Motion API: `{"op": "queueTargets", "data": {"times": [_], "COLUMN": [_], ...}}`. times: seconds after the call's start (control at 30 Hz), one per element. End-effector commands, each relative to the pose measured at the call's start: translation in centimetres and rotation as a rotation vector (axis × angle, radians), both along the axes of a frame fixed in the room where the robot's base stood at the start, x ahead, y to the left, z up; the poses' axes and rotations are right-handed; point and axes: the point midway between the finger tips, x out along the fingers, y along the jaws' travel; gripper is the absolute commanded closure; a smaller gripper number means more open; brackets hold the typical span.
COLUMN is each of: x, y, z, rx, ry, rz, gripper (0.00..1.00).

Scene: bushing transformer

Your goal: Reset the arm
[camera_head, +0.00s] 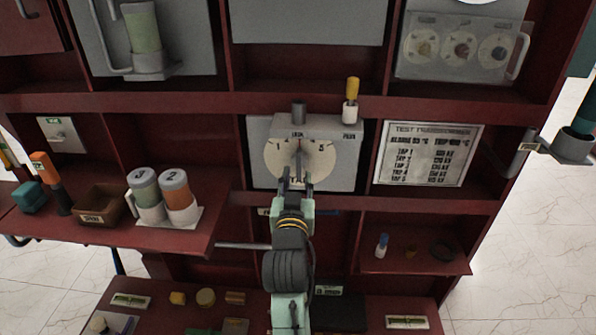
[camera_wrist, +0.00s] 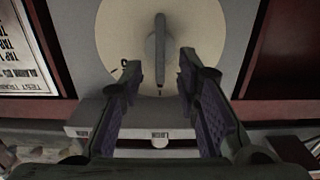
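My gripper (camera_head: 298,184) is in front of the tap dial box in the middle of the red cabinet. In the wrist view my gripper (camera_wrist: 158,82) has its two fingers apart, with nothing between the pads. The grey dial handle (camera_wrist: 160,45) lies just beyond the fingertips, in the gap between them. I cannot tell whether either finger touches it. In the head view the round cream dial (camera_head: 278,160) shows around the fingertips, and its handle is partly hidden by them. My arm (camera_head: 290,265) reaches up from the bottom of the picture.
A test sign (camera_head: 425,153) is to the right. Two numbered cylinders (camera_head: 161,193) and a brown bin (camera_head: 100,205) stand on the left shelf. Small parts lie on the lower shelves.

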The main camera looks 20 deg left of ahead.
Motion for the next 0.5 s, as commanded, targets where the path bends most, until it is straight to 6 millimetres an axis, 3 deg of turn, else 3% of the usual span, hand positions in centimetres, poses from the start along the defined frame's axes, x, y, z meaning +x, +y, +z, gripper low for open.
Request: {"op": "queueTargets", "data": {"times": [0.2, 0.5], "x": [-2.0, -2.1], "y": [-0.5, -0.6], "z": [0.0, 0.0], "rx": [0.0, 0.0], "ry": [0.0, 0.0], "rz": [0.001, 0.001], "gripper": [0.7, 0.7]}}
